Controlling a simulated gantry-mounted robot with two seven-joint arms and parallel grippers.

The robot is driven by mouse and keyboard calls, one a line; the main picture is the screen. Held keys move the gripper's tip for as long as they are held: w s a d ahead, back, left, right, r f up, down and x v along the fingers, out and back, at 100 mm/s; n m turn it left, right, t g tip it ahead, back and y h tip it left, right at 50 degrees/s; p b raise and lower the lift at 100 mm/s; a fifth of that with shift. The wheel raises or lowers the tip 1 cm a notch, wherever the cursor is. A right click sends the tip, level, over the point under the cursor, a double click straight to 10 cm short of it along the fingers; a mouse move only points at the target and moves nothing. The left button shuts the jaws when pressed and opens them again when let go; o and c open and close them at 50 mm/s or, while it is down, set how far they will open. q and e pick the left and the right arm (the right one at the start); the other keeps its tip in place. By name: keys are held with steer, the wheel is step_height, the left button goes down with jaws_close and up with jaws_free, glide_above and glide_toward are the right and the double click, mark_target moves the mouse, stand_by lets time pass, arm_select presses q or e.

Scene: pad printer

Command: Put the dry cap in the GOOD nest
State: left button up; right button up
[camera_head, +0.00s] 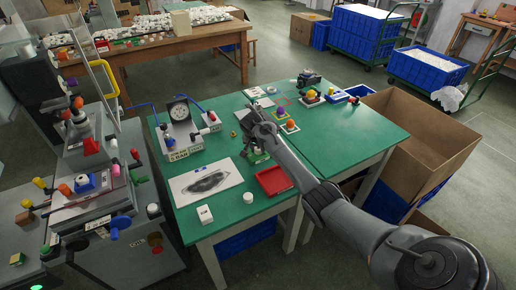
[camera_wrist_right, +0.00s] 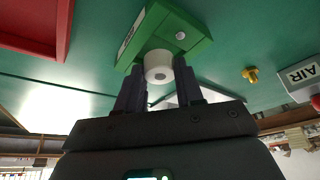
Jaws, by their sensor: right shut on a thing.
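My right gripper (camera_head: 256,148) reaches over the green table from the right. I cannot tell whether the cap touches the nest. In the head view the green nest (camera_head: 256,158) shows just below the gripper, and the cap is too small to make out. My left gripper is not in view.
Orange-topped holders (camera_head: 290,126) are behind.

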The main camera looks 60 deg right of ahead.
steer(key=shift+s+f, duration=0.1)
steer(key=shift+f, duration=0.55)
steer(key=o, duration=1)
steer(key=shift+f, duration=0.1)
